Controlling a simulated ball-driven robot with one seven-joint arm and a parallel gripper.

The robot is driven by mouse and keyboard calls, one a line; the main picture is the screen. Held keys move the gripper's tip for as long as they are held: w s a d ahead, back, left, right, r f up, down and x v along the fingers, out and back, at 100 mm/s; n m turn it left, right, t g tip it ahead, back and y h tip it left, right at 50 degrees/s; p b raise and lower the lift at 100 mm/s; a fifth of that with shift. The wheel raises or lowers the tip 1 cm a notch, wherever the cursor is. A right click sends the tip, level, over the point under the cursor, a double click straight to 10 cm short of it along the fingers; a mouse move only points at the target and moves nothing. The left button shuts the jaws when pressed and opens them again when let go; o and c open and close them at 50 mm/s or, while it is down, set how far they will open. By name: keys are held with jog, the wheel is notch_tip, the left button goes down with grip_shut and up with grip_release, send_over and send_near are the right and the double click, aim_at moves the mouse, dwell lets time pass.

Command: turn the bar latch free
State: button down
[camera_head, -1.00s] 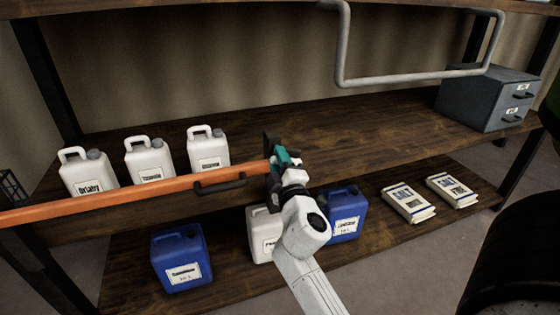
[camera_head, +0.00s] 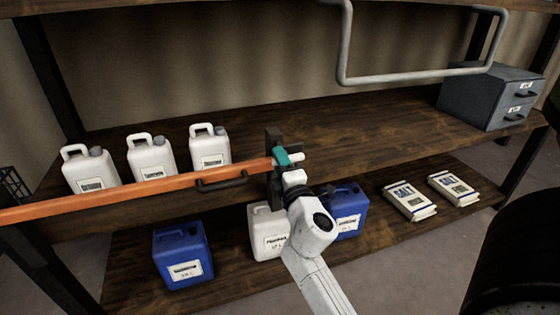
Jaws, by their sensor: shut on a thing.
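An orange bar (camera_head: 130,188) runs across the front of the shelf from the left edge to a dark latch plate (camera_head: 271,138) near the middle. A black handle (camera_head: 222,183) sits on the bar close to that end. A small teal piece (camera_head: 281,156) shows at the latch, in front of the dark plate. My gripper (camera_head: 288,160) is at the bar's right end, shut on the latch there. My white wrist hides the lower part of the latch, and the fingertips are small and hard to make out.
White jugs (camera_head: 151,157) stand on the upper shelf behind the bar. Blue canisters (camera_head: 182,256) and a white one (camera_head: 266,232) stand below. Salt packs (camera_head: 409,197) lie at lower right. A grey drawer box (camera_head: 490,97) is at right. A grey pipe rail (camera_head: 410,77) hangs above.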

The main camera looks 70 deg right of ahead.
jog(key=shift+f, duration=0.1)
jog(key=c, duration=1)
grip_release()
jog(key=shift+c, duration=0.2)
jog(key=b+v, duration=0.5)
jog(key=v, duration=0.6)
jog(key=shift+w, duration=0.1)
